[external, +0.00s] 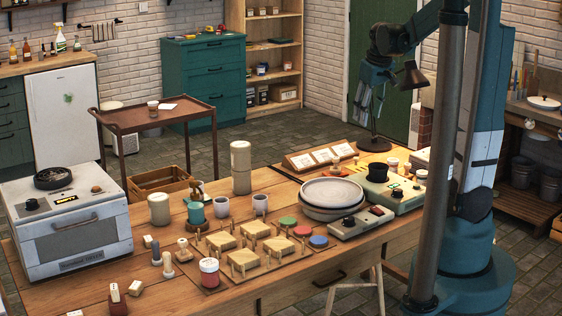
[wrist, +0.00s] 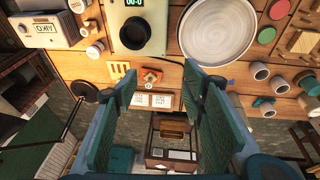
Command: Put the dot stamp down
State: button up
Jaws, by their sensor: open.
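My gripper (external: 362,118) hangs high over the far side of the table, near the desk lamp, in the external view. In the wrist view its two teal fingers stand wide apart, and my gripper (wrist: 163,82) holds nothing between them. Several small stamp-like pieces stand at the table's near left in the external view, including a grey one (external: 167,265) and a pale one (external: 183,251). I cannot tell which of them is the dot stamp. They are well apart from my gripper.
Stacked plates (external: 332,193) and a green device with a black cup (external: 377,172) stand at the table's right. A wooden rack of cards (external: 318,157) lies at the far edge. A lamp (external: 374,143) stands nearby. Pegged wooden blocks (external: 252,252) and a kiln-like box (external: 70,225) fill the left.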

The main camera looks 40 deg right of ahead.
jog(key=s+a+r+t, duration=0.1)
jog(key=s+a+t, duration=0.1)
jog(key=s+a, duration=0.6)
jog(key=s+a+r+t+y, duration=0.1)
jog(key=s+a+t, duration=0.1)
jog(key=s+a, duration=0.7)
jog(key=shift+s+a, duration=0.2)
jog(key=shift+a, duration=2.6)
